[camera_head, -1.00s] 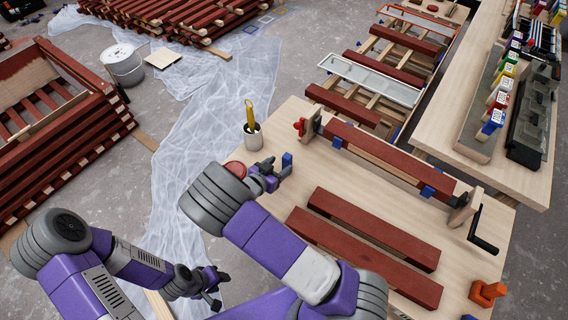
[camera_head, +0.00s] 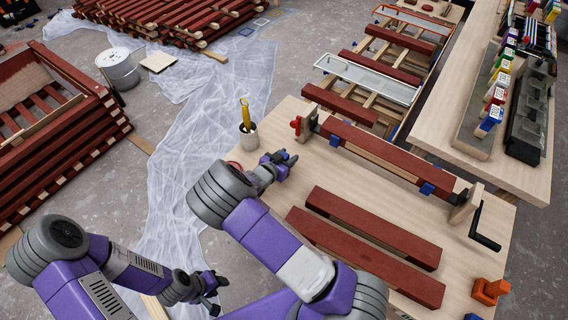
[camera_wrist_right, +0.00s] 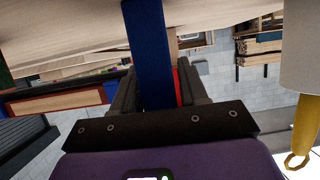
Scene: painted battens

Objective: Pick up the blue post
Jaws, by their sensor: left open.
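The blue post (camera_wrist_right: 152,50) shows large in the right wrist view, running down from the top edge to between the fingers of my right gripper (camera_wrist_right: 160,95). A thin red strip shows between the post and the right-hand finger; I cannot tell if both fingers touch the post. In the head view my right gripper (camera_head: 286,161) is above the workbench (camera_head: 290,115), left of the clamped batten, and mostly hides the post. My left gripper (camera_head: 213,289) is open and empty, low at the left of the bench.
A grey cup (camera_head: 248,137) with a yellow-handled tool (camera_head: 245,112) stands close behind my right gripper. A red batten (camera_head: 370,147) is held in a clamp to the right. Two red battens (camera_head: 370,225) lie on the bench in front of it. A red disc (camera_head: 233,165) is partly hidden by my arm.

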